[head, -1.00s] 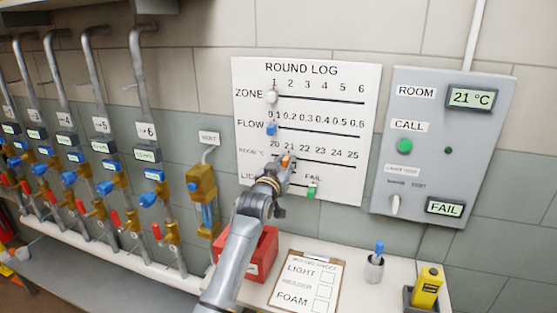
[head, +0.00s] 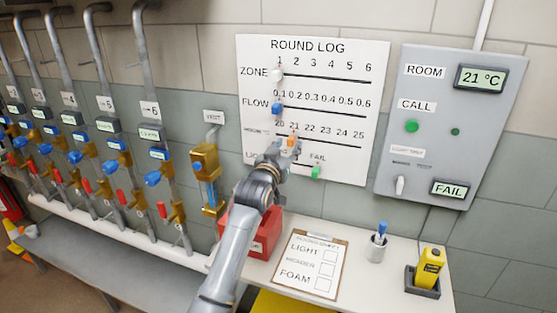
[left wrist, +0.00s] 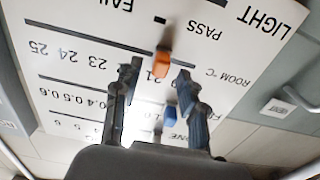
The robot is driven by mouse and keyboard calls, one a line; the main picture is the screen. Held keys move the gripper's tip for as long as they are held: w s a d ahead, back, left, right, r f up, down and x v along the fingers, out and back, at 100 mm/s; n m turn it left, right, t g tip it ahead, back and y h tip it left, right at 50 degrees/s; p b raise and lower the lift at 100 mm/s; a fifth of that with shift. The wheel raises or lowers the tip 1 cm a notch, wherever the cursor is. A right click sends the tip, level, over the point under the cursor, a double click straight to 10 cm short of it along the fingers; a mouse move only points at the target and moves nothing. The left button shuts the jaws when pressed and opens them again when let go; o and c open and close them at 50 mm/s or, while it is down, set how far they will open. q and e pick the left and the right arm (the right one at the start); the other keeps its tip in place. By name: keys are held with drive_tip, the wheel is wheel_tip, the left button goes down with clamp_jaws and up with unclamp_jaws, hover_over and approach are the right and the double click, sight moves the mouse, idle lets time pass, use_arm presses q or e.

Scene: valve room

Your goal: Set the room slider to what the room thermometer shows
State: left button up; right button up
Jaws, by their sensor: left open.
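The ROUND LOG board (head: 350,85) hangs on the wall. Its orange room slider (head: 291,141) stands at about the 21 mark of the 20–25 scale. The room thermometer display (head: 480,78) reads 21 °C. My left gripper (head: 286,150) is at the board, just below the orange slider. In the left wrist view, which is upside down, the left gripper (left wrist: 158,74) is open, with its fingers apart to either side of the orange slider (left wrist: 164,63). Neither finger clearly touches it. The slider's exact seat on its line is partly hidden. My right gripper is not in view.
A white zone slider (head: 277,74), a blue flow slider (head: 277,108) and a green light slider (head: 316,173) sit on the same board. Below are a red box (head: 265,238), a clipboard (head: 310,268), a pen cup (head: 376,248) and a yellow device (head: 430,266). Valve pipes stand left.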

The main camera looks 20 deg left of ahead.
use_arm(q)
drive_tip(key=s, duration=0.8)
drive_tip(key=shift+s, duration=0.35)
drive_tip(key=shift+a, duration=0.1)
